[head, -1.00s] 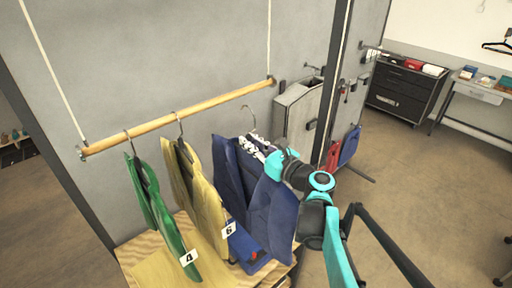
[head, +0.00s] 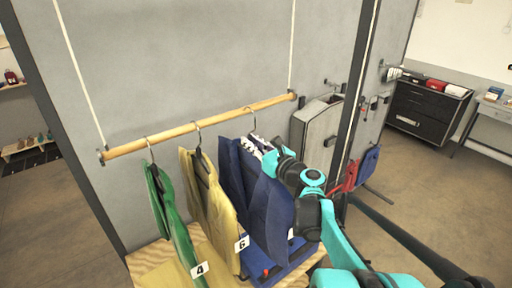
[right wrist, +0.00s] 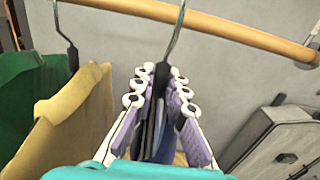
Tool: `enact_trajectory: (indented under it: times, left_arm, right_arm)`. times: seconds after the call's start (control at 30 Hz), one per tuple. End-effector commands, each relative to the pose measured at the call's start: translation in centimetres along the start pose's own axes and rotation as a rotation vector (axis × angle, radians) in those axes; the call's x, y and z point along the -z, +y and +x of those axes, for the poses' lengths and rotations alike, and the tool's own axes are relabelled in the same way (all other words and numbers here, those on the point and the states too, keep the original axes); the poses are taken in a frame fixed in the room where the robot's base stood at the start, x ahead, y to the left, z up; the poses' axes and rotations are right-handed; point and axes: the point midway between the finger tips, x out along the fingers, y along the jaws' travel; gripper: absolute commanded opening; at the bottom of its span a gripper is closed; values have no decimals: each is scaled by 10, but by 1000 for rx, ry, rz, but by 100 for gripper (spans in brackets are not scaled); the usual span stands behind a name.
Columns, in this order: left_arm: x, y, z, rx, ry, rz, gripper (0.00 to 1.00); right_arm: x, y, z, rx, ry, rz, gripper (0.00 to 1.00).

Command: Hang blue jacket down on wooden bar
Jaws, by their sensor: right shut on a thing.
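The wooden bar (head: 220,119) hangs level on two white cords before a grey wall; it also crosses the top of the right wrist view (right wrist: 232,36). The blue jacket (head: 268,205) hangs upright on a hanger below the bar's right part. My right gripper (head: 263,147) is shut on the hanger's dark neck (right wrist: 161,78), with white and purple fingers on both sides. The metal hook (right wrist: 178,32) rises in front of the bar. Its tip is out of the wrist view, and I cannot tell whether it rests on the bar. My left gripper is not in view.
A green garment (head: 172,220) tagged 4 and a yellow garment (head: 212,210) tagged 6 hang on the bar to the left. A wooden surface (head: 150,262) lies below them. A grey cabinet (head: 317,130) stands right of the bar. The bar's right end is free.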

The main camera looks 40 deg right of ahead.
Motion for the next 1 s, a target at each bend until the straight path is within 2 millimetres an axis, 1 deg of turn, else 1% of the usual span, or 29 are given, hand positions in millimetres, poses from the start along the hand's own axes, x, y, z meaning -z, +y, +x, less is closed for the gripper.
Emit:
enact_trajectory:
  times: [0.1, 0.9, 0.93, 1.0]
  left_arm:
    - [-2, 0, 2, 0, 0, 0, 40]
    - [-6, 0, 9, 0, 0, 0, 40]
    - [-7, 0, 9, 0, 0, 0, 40]
    - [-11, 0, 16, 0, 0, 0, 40]
  right_arm:
    - [0, 1, 11, -2, 0, 0, 0]
    - [0, 0, 78, -2, 0, 0, 0]
    - [0, 0, 80, -2, 0, 0, 0]
    - [10, 0, 79, -1, 0, 0, 0]
